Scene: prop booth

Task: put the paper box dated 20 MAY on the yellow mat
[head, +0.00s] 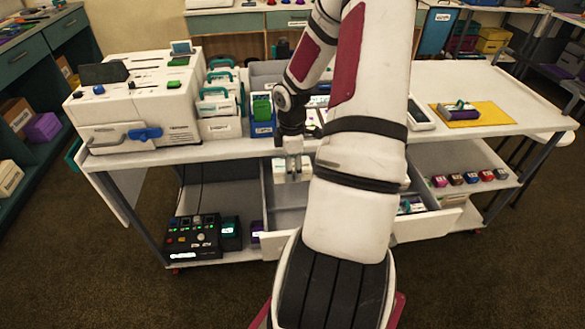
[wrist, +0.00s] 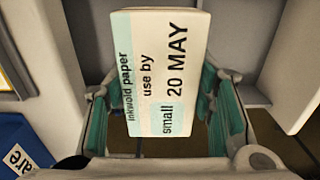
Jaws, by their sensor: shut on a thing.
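My gripper (head: 292,155) points down in front of the table's front edge, over the open drawer. It is shut on a white paper box (wrist: 165,75), whose label reads "Inkwold paper, use by 20 MAY, small". The box also shows in the head view (head: 284,172), partly covered by the fingers. Teal finger pads show on both sides of it in the wrist view. The yellow mat (head: 494,112) lies at the right of the tabletop, apart from my gripper. A small purple, white and green object (head: 458,112) is on the mat's left part.
The open drawer (head: 430,225) juts out below the tabletop, partly hidden by my arm. White machines (head: 165,110) and upright packs (head: 220,105) crowd the table's left. A flat device (head: 421,118) lies left of the mat. The mat's right part is bare.

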